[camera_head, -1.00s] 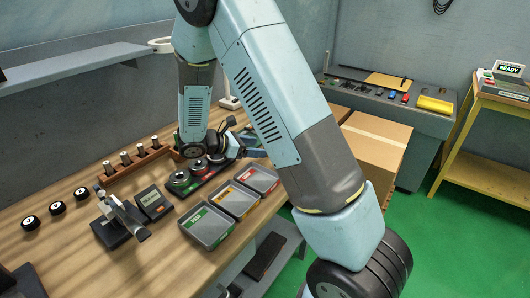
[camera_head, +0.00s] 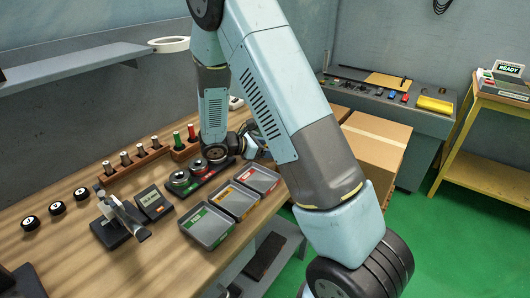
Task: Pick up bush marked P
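Three black round pieces with white marks stand in a row on the bench at left: a near one (camera_head: 30,222), a middle one (camera_head: 57,208) and a far one (camera_head: 81,194). Their marks are too small to read. Several metal cylinders (camera_head: 126,158) stand in a wooden rack (camera_head: 147,160). Round metal pieces (camera_head: 180,176) sit in a dark tray (camera_head: 207,182). I cannot tell which thing is the bush marked P. My gripper (camera_head: 256,146) is beyond the dark tray, near the bench's back right; its fingers are too small and partly hidden to read.
A clamp-like stand (camera_head: 122,218) and a small display device (camera_head: 154,203) stand before the rack. Three labelled grey bins, the nearest with a green label (camera_head: 208,228), line the front edge. A shelf (camera_head: 85,65) and a ring lamp (camera_head: 169,44) overhang the bench.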

